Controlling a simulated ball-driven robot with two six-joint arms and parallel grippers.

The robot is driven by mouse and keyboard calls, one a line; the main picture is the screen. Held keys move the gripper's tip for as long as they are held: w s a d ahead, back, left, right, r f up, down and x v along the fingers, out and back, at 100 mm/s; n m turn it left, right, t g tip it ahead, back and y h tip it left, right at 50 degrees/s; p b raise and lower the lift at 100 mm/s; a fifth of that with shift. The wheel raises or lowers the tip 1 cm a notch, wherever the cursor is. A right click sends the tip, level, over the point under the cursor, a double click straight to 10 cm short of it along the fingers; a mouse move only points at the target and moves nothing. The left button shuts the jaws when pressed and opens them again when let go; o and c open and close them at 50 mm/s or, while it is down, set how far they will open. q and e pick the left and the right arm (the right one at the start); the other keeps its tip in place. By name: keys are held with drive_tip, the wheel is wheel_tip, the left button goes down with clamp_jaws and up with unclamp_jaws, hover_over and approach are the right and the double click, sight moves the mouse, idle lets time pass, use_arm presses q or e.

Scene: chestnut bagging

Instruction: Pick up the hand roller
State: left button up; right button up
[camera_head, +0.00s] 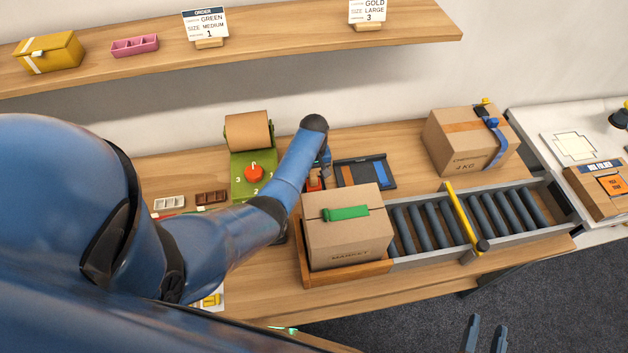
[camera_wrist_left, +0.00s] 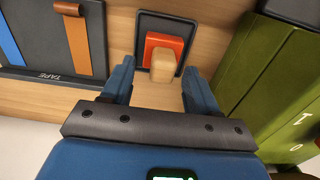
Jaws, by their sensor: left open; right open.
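A red-orange piece with a pale wooden grip, which I take to be the hand roller (camera_wrist_left: 163,66), sits on a dark square base (camera_wrist_left: 176,25) in the left wrist view. In the head view its red part (camera_head: 313,183) shows only partly beside my left arm. My left gripper (camera_wrist_left: 160,84) is open and empty, its two blue fingers pointing at the wooden grip, one to each side of its line. The grip's end lies just ahead of and between the fingertips. My right gripper (camera_head: 486,336) is open and empty at the bottom right of the head view.
A dark tape tray (camera_head: 372,172) lies right of the roller, and a green dispenser (camera_head: 240,170) stands left. A cardboard box (camera_head: 348,240) with a green strip stands close in front, beside the roller conveyor (camera_head: 440,222). Another box (camera_head: 462,145) stands behind the conveyor.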

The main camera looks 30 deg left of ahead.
sight(313, 183)
use_arm(q)
drive_tip(key=shift+s+a+f, duration=0.1)
drive_tip(key=shift+s+f, duration=0.1)
drive_tip(key=shift+f, duration=1.05)
drive_tip(key=shift+w+f, duration=0.1)
clamp_jaws()
